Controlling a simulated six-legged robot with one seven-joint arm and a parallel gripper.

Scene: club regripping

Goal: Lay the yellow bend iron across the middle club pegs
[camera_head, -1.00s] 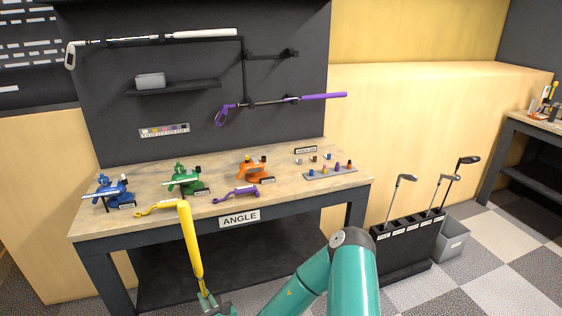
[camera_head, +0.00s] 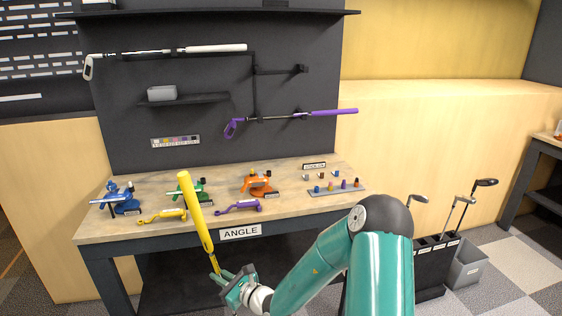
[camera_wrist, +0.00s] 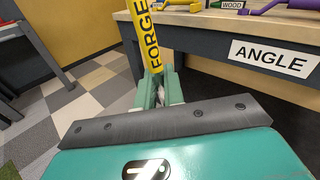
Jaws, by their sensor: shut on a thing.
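A yellow bend iron (camera_head: 196,218), lettered FORGE in the wrist view (camera_wrist: 149,38), is held by its thin lower end. It stands near upright, leaning left at the top, in front of the bench. My gripper (camera_head: 226,278) is shut on it; its fingers also show in the wrist view (camera_wrist: 160,92). The iron's lowest end is hidden by the gripper. On the dark wall panel, the middle pegs (camera_head: 303,69) look bare. A white-gripped club (camera_head: 215,48) lies on the pegs above and a purple club (camera_head: 333,112) on those below.
The bench (camera_head: 130,232) carries blue (camera_head: 117,198), green (camera_head: 190,190) and orange (camera_head: 257,183) devices. A smaller yellow hooked tool (camera_head: 165,215) and a purple one (camera_head: 240,206) lie near its front edge. A shelf (camera_head: 205,98) with a grey box juts out left of the middle pegs.

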